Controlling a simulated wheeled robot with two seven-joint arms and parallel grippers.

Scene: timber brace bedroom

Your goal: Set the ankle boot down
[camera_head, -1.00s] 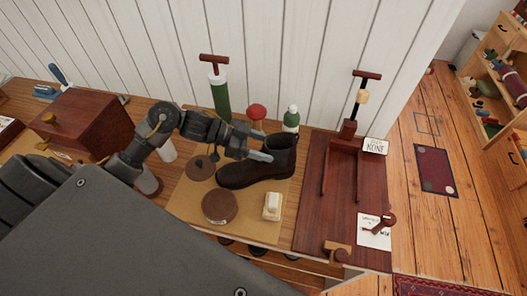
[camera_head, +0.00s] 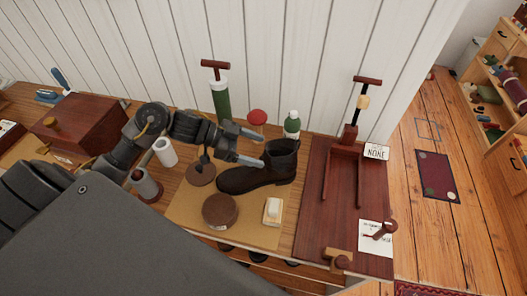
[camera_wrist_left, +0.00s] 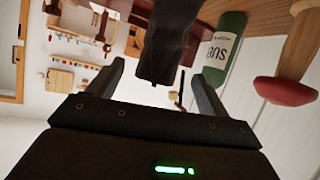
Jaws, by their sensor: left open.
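The dark brown ankle boot (camera_head: 258,176) stands upright on the tan mat (camera_head: 187,212) on the table, its toe to the left and its shaft to the right. In the left wrist view the boot's dark shaft (camera_wrist_left: 165,40) shows ahead of the jaws. My left gripper (camera_head: 262,149) is open, with its fingertips just left of the boot's shaft and apart from it. In the left wrist view the left gripper's fingers (camera_wrist_left: 158,80) are spread with nothing held between them. My right gripper is not in view.
A brown round tin (camera_head: 220,210) and a pale block (camera_head: 272,211) lie on the mat before the boot. A green bottle (camera_head: 292,124) and a red-topped knob (camera_head: 257,117) stand behind it. A dark red board with a wooden frame (camera_head: 318,225) lies at right.

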